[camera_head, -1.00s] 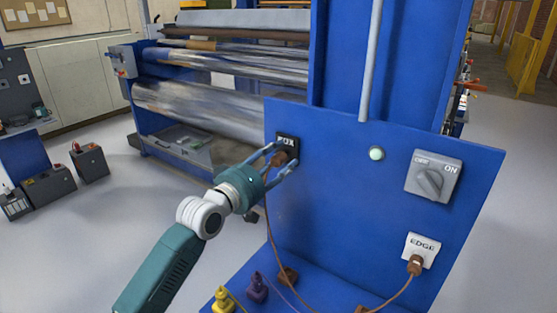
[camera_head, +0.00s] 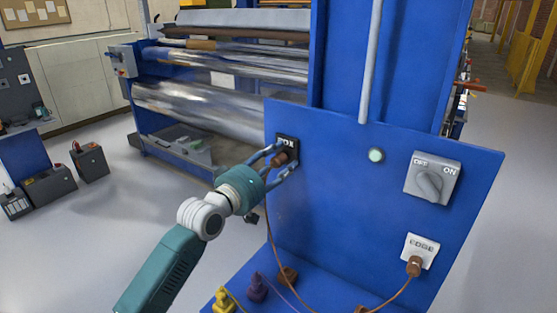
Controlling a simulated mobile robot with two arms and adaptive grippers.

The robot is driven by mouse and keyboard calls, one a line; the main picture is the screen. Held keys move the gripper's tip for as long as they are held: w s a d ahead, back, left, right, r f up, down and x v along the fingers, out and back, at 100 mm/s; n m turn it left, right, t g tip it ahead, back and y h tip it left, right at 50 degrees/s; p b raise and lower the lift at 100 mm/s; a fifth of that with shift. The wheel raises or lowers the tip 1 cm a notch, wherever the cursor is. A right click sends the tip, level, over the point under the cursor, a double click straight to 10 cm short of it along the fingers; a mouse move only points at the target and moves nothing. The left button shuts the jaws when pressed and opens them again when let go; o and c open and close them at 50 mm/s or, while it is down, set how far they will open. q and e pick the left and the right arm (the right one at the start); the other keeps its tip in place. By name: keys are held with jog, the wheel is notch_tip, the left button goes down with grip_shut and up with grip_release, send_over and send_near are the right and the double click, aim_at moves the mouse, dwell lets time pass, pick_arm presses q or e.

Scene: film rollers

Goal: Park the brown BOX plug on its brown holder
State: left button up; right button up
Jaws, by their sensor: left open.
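The brown BOX plug (camera_head: 279,159) sits at the black BOX socket (camera_head: 288,143) on the upper left of the upright blue panel. My left gripper (camera_head: 289,157) is open, with one finger above and left of the plug and one below and right of it. I cannot tell whether the fingers touch it. A brown cable hangs from the plug. A brown holder (camera_head: 288,277) stands on the blue ledge at the panel's foot, beside a purple plug. Another brown piece (camera_head: 362,309) is cut off by the lower picture edge. My right gripper does not show.
A second brown plug (camera_head: 414,266) is in the white EDGE socket (camera_head: 421,248). A grey rotary switch (camera_head: 432,180) and a round lamp (camera_head: 376,155) are on the panel. Purple (camera_head: 257,287) and yellow (camera_head: 222,299) plugs stand on the ledge. Rollers (camera_head: 200,105) are behind.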

pick_arm(q)
grip_shut()
jog(key=shift+o, duration=2.3)
grip_release()
jog(key=shift+s+a, duration=0.15)
jog(key=v, duration=1.1)
jog(key=shift+s, duration=0.25)
jog(key=shift+a, duration=0.1)
